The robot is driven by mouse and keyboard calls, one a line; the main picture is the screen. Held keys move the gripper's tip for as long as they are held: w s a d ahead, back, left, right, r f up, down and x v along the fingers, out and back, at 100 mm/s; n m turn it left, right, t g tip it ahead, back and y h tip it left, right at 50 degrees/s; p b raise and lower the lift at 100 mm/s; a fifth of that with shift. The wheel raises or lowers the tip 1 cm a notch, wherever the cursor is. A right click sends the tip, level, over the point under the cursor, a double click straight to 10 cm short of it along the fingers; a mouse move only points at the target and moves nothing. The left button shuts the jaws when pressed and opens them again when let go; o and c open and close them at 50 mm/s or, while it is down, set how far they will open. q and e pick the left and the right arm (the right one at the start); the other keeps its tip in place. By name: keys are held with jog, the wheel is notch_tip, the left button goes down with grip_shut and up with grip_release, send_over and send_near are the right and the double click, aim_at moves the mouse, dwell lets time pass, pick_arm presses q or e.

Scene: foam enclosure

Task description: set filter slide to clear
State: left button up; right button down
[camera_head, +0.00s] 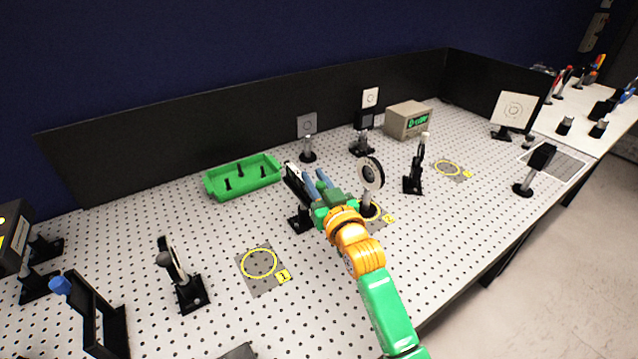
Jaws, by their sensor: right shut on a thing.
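The device at my right gripper (316,180) is a dark, upright slide holder (292,183) on a black base (300,221), near the middle of the table. I take it to be the filter slide. My right arm comes in from the bottom right. Its blue-grey fingers are at the holder's right side, shut on a small part that they mostly hide. I cannot read any filter marking or tell the slide's position. My left gripper is not in view.
A green tray (243,178) lies behind left. A black post mount (415,170) stands further right. A yellow-ringed plate (259,263) lies flat at front left, with bare perforated table around it.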

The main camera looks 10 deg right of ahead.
jog(key=c, duration=0.9)
grip_release()
jog(key=shift+o, duration=1.1)
jog(key=shift+w+a, duration=0.1)
jog(key=shift+w, duration=0.1)
jog(key=shift+w+f, duration=0.1)
jog(key=shift+w, duration=0.1)
jog(key=s+d+b, duration=0.1)
jog(key=s, duration=0.6)
